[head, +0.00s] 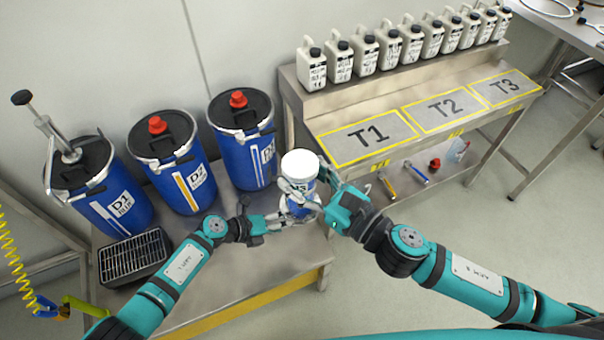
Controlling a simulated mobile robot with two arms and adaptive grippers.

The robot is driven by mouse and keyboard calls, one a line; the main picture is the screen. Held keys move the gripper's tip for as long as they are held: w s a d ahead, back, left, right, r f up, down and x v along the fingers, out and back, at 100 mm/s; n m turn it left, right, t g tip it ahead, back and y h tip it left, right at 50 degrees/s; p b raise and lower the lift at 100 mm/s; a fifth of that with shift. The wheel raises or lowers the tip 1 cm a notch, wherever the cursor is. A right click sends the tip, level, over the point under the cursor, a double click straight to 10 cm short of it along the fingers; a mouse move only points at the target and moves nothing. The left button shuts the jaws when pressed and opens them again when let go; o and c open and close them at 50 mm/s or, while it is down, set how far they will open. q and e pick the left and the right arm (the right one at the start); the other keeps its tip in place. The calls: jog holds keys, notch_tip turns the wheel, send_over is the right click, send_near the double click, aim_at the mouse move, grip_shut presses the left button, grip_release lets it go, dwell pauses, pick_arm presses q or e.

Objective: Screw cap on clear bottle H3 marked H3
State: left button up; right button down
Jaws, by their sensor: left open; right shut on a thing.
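A clear bottle (302,187) with a dark marking stands upright above the near right part of the steel bench. Its label is too small to read here. A wide white cap (299,163) sits on top; I cannot tell how tightly it is seated. My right gripper (306,193) comes in from the right and is shut on the bottle just below the cap. My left gripper (284,216) is open, lower down, beside the bottle's lower part. The fingers hide much of the bottle, and I cannot tell whether its base touches the bench.
Blue drums D1 (117,205), D2 (190,185) and another (247,150) stand behind. A black grated box (134,262) lies left. The right bench has free pads T1 (345,150), T2 and T3; several white jugs (390,48) line its shelf. The bench front (240,275) is clear.

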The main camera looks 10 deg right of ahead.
pick_arm(q)
jog(key=w+d+r+h, duration=0.1)
jog(key=w+d+r, duration=0.2)
jog(key=d+r, duration=0.3)
jog(key=w+d+r+h, duration=0.1)
jog(key=w+d+r, duration=0.3)
jog(key=r, duration=0.3)
jog(key=s+d+r+m+g+y, duration=0.1)
jog(key=s+d+r+m+g, duration=0.15)
jog(key=r, duration=0.75)
jog(key=s+d+r+m+g, duration=0.1)
jog(key=d+r+m+g, duration=0.25)
jog(key=r, duration=0.55)
notch_tip(320, 180, up, 11)
jog(key=t+y, duration=0.2)
jog(key=y, duration=1)
send_over(300, 163)
jog(key=shift+f, duration=0.2)
jog(key=shift+f, duration=0.1)
jog(key=shift+f, duration=3.9)
